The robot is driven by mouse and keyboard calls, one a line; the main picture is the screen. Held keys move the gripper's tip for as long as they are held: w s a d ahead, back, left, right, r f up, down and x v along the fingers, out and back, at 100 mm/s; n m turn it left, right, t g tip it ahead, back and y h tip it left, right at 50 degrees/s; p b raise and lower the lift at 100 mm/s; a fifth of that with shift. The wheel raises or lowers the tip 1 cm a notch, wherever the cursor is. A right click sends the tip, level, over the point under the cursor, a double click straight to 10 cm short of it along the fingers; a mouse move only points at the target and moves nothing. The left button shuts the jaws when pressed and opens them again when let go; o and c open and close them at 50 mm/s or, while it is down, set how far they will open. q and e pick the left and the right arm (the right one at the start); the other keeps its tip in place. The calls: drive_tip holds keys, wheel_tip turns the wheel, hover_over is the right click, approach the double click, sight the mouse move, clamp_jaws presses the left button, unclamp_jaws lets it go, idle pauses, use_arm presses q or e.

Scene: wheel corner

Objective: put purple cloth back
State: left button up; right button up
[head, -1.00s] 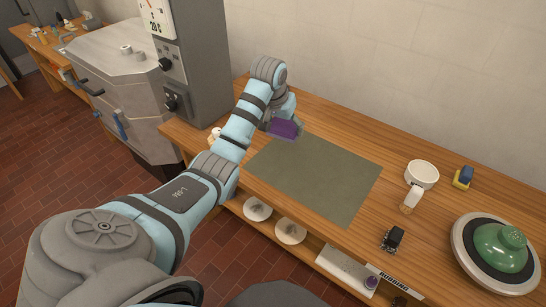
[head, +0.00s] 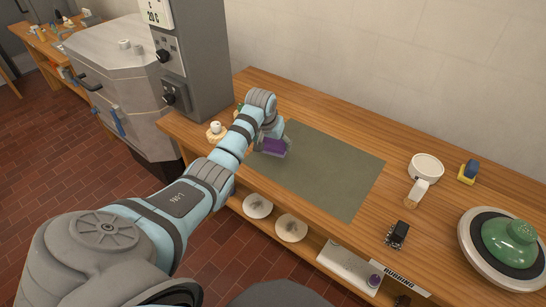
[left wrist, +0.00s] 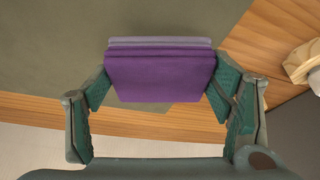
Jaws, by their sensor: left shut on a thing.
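The purple cloth (head: 272,146) is a folded block with a paler lilac layer along one side. In the left wrist view the cloth (left wrist: 160,75) sits between the two green fingers of my left gripper (left wrist: 160,84). My left gripper (head: 268,142) is shut on the cloth, over the left part of the grey-green mat (head: 330,165). I cannot tell whether the cloth touches the mat. My right gripper is not in view.
A white mug (head: 427,167), a black block (head: 397,234), a blue and yellow object (head: 469,172) and a green-topped wheel (head: 509,242) stand right of the mat. A small white knobbed thing (head: 215,128) is left of my arm. Most of the mat is bare.

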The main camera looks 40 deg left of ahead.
sight(273, 161)
use_arm(q)
wheel_tip(273, 161, down, 5)
drive_tip(key=shift+r, duration=0.1)
drive_tip(key=o, duration=1.3)
